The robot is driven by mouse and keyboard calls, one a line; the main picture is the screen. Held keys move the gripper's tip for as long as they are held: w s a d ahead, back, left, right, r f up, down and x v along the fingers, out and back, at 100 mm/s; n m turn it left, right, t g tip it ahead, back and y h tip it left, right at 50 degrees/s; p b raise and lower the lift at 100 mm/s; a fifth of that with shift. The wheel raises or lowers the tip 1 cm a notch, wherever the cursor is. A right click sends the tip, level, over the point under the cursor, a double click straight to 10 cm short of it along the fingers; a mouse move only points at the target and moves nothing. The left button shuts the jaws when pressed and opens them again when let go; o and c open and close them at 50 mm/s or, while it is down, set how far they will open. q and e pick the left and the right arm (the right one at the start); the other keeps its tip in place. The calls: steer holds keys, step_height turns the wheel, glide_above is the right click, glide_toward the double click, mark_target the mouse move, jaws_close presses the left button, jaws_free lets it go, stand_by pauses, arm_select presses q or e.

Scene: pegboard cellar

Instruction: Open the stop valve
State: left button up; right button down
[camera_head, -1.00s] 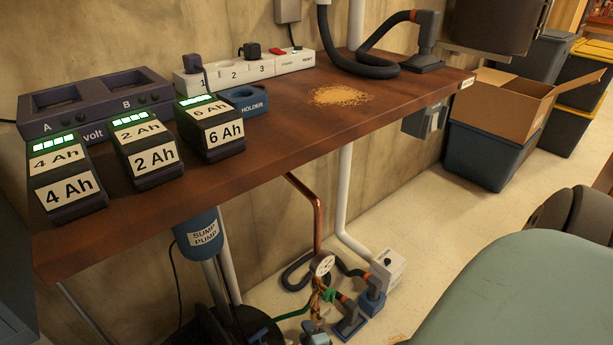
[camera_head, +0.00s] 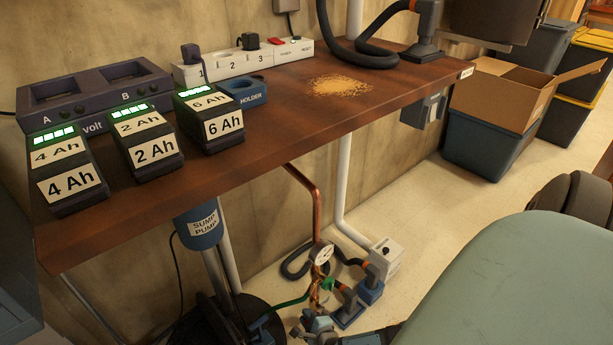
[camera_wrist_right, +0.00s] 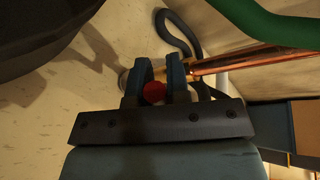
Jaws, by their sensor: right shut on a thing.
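The copper pipe (camera_head: 317,215) runs down below the bench to a round white gauge (camera_head: 320,254). The stop valve is low on this pipework, small and partly hidden behind my right gripper (camera_head: 313,318) at the bottom of the head view. In the right wrist view, the blue fingers of my right gripper (camera_wrist_right: 160,75) are closed around a small red part (camera_wrist_right: 154,93), which looks like the valve's handle. The copper pipe (camera_wrist_right: 235,61) passes just right of the fingers. How far the handle is turned cannot be told. My left gripper is not in view.
A green hose (camera_head: 288,303) meets the pipework. A black hose, a blue and grey fitting (camera_head: 371,285) and a white box (camera_head: 386,258) stand close on the right.

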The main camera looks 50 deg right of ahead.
arm_select(q)
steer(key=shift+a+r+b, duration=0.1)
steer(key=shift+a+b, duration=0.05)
steer(key=shift+b, duration=0.25)
arm_select(e)
steer(key=d+r+m+y, duration=0.2)
steer(key=m, duration=0.1)
steer(key=shift+d+r, duration=0.15)
steer(key=shift+r, duration=0.1)
steer(key=c, duration=1.1)
jaws_free()
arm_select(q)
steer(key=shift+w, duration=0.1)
arm_select(e)
steer(key=shift+s, duration=0.1)
